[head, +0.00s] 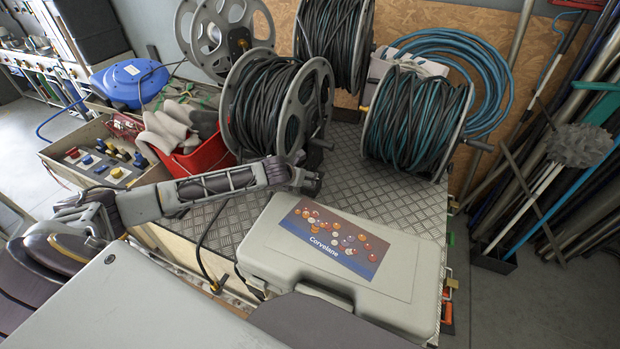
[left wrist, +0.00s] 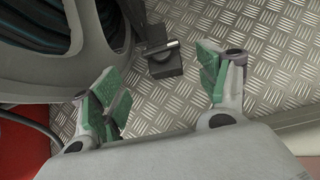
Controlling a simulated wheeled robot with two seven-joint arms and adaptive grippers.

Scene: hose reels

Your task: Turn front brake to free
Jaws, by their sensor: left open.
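The front hose reel (head: 275,105) has grey side discs and dark hose, and stands on the checker-plate bench top. In the left wrist view its rim and hose (left wrist: 60,30) fill the upper left. A dark block with a short metal pin (left wrist: 165,60), which looks like the front brake, sits beside the reel. In the head view it is small and dark (head: 318,146). My left gripper (head: 308,182) is just on the near side of it. In the left wrist view the green-padded fingers (left wrist: 160,95) are apart and empty, with the block beyond them. The brake's setting is unclear.
A red bin (head: 195,155) with cloths stands left of the reel. Another hose reel (head: 415,120) stands to the right. Bare checker plate (head: 370,185) lies between.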

